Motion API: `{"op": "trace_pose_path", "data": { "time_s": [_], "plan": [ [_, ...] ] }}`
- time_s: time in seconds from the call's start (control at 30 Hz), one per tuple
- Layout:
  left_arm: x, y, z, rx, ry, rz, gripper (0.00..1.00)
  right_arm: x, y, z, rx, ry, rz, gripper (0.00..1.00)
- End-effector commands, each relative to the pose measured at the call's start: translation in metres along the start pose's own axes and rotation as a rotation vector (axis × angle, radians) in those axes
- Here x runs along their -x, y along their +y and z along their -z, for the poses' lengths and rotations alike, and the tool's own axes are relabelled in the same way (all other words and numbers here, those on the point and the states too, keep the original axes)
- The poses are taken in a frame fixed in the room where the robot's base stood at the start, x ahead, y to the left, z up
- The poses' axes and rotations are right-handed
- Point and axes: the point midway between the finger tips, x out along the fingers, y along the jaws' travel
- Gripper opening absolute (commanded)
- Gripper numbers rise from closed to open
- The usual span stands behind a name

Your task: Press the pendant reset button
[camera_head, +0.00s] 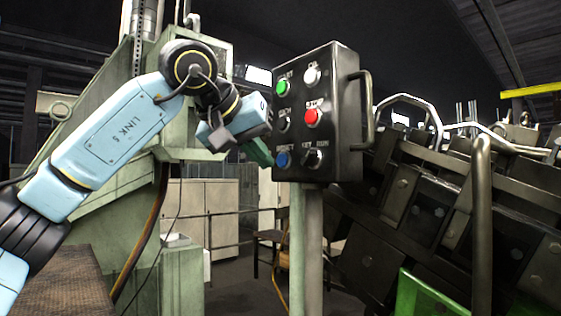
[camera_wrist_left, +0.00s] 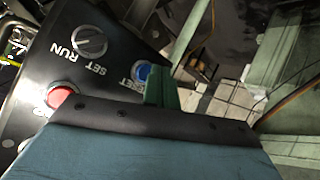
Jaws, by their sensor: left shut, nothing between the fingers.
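The pendant (camera_head: 343,130) is a black box on a post with labelled controls. Its blue reset button (camera_head: 282,159) is at the lower left of the face. The button also shows upside down in the left wrist view (camera_wrist_left: 142,71), with the lettering beside it partly covered. My left gripper (camera_head: 264,156) has green fingers, shut and empty, with the tips just left of the blue button. In the left wrist view the finger tips (camera_wrist_left: 161,74) lie right beside the button. I cannot tell whether they touch it. My right gripper is not in view.
The pendant also carries a green button (camera_head: 283,87), a white button (camera_head: 312,75), a red button (camera_head: 312,117) and a black selector knob (camera_head: 314,158). A handle (camera_head: 367,108) is on its right side. Dark machinery (camera_head: 430,200) stands right; a green machine frame (camera_head: 180,270) stands left.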

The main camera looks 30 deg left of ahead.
Motion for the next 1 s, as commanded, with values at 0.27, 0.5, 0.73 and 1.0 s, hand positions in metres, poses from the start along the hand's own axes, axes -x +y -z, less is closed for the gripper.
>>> {"op": "trace_pose_path", "data": {
  "time_s": [0.27,0.5,0.73,1.0],
  "plan": [
    [0.020,-0.012,-0.012,0.001,0.002,-0.001,0.00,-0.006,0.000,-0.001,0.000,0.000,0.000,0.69],
    [0.036,-0.020,-0.020,0.001,0.002,0.000,0.00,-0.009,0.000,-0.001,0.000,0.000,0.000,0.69],
    [0.037,-0.020,-0.020,0.001,0.001,0.000,0.00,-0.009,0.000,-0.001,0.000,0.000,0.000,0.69],
    [0.037,-0.020,-0.020,0.000,0.001,0.000,0.00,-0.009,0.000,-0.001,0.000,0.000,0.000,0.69]
  ]
}}
